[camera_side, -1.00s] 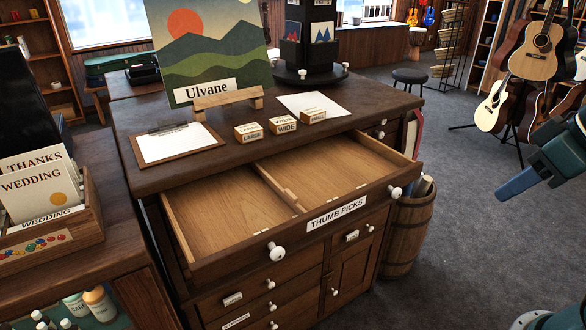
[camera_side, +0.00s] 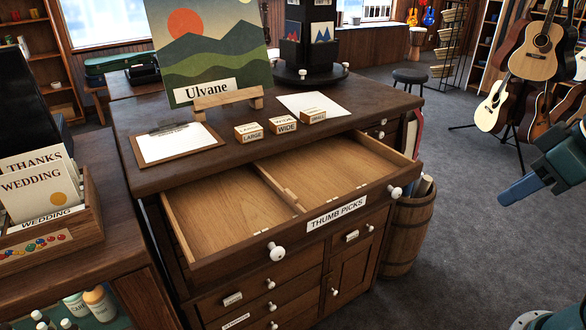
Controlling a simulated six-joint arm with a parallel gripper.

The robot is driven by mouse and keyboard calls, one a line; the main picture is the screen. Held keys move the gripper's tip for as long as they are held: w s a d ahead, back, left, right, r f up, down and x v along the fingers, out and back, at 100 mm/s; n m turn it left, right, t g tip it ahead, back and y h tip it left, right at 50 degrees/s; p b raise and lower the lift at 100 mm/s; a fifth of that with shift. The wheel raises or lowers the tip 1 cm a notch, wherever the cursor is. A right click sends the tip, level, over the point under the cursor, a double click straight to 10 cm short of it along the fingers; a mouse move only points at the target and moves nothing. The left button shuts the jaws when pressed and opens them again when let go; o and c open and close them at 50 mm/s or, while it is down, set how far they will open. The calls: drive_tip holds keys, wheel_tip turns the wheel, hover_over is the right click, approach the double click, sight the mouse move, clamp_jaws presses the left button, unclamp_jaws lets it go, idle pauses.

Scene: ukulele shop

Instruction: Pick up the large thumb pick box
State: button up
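The large thumb pick box (camera_side: 249,133) is a small wooden box with a white label reading LARGE. It sits on the dark cabinet top (camera_side: 152,180), behind the open drawer. To its right stand the WIDE box (camera_side: 283,125) and a third small box (camera_side: 312,117) whose label is hard to read. The open drawer (camera_side: 222,208), labelled THUMB PICKS, is empty and has a divider. My gripper (camera_side: 510,194) is at the right edge, over the floor, well away from the boxes. Its fingers show side-on as one blue bar, so its opening is unclear.
A clipboard (camera_side: 172,143) lies left of the boxes. A landscape picture (camera_side: 211,52) on a wooden easel and a dark display stand (camera_side: 309,40) rise behind them. A white sheet (camera_side: 297,103) lies behind the boxes. A barrel (camera_side: 408,232) stands beside the cabinet.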

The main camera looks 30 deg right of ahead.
idle(0.4)
drive_tip(key=o, duration=1.2)
drive_tip(key=shift+c, duration=0.2)
drive_tip(key=w+a+r, duration=0.2)
drive_tip(key=w+r, duration=0.1)
drive_tip(key=w, duration=0.4)
drive_tip(key=w+a+r+n, duration=0.1)
drive_tip(key=w+r, duration=0.3)
drive_tip(key=w, duration=0.3)
drive_tip(key=w+a+r, duration=0.2)
drive_tip(key=w+r, duration=0.1)
drive_tip(key=w, duration=0.4)
drive_tip(key=n+y, duration=0.1)
hover_over(249, 133)
drive_tip(key=s+d, duration=0.2)
drive_tip(key=shift+t, duration=0.4)
drive_tip(key=shift+w+a+f, duration=0.1)
drive_tip(key=shift+w+f, duration=0.05)
drive_tip(key=shift+f, duration=2.6)
drive_tip(key=shift+w+a+f, duration=0.1)
drive_tip(key=shift+f, duration=2.65)
